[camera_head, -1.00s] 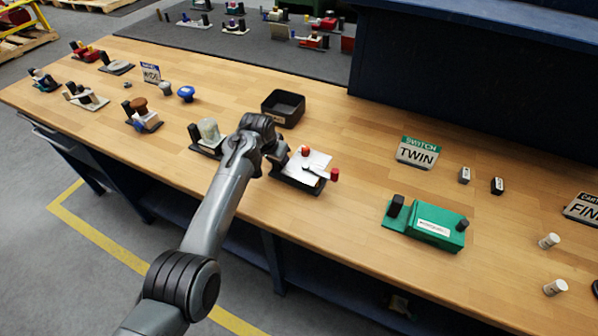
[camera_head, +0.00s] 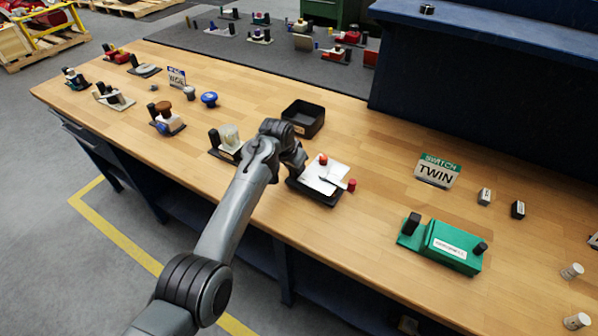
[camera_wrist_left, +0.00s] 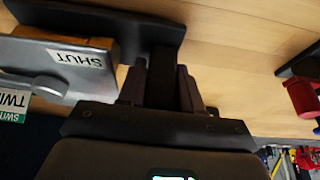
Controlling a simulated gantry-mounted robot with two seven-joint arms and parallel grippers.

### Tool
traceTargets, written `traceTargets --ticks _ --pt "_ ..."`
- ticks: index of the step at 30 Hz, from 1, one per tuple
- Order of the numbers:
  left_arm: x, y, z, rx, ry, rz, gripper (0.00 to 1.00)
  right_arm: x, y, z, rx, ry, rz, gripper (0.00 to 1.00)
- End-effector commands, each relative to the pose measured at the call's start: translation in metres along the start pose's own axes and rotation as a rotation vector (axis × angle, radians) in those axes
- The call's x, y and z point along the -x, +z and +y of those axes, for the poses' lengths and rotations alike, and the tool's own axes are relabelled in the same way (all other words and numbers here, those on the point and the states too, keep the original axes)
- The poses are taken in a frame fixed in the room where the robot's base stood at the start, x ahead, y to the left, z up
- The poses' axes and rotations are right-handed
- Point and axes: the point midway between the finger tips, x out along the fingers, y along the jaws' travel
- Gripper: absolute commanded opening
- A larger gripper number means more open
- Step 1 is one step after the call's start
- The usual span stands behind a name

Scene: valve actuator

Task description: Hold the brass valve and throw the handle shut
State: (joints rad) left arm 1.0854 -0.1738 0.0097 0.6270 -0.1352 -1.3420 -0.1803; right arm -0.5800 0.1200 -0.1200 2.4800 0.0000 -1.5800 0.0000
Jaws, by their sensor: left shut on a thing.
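The valve unit (camera_head: 325,172) stands on a black base near the front edge of the bench, with a pale silver top, a red ball and a grey handle ending in a red knob (camera_head: 351,185). In the left wrist view its silver block (camera_wrist_left: 50,65) carries an upside-down "SHUT" label, with a tan side beside it. My left gripper (camera_head: 298,172) is at the unit's left end. In the wrist view its fingers (camera_wrist_left: 165,85) are shut around a dark upright post on the base. The handle is not clear in the wrist view. My right gripper is not in view.
A green box (camera_head: 442,245) with black posts stands to the right, with a "SWITCH TWIN" sign (camera_head: 437,172) behind it. A black open bin (camera_head: 303,118) is behind the valve. Several small fixtures stand to the left. The bench between valve and green box is clear.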

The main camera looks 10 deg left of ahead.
Motion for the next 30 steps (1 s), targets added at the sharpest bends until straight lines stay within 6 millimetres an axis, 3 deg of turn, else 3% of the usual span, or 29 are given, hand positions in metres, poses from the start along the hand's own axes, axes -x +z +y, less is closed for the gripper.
traceTargets --ticks 9,13,24,30 --pt "0.05 -0.022 0.0 -0.001 -0.001 0.006 0.0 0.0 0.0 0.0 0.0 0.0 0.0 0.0" --pt "0.063 -0.027 0.0 -0.001 -0.001 0.004 0.0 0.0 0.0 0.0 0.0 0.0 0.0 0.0" --pt "0.024 -0.011 0.0 0.001 0.001 0.002 0.0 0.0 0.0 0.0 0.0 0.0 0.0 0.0" --pt "0.014 -0.007 0.0 0.001 0.0 0.004 0.0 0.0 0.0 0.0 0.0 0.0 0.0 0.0"
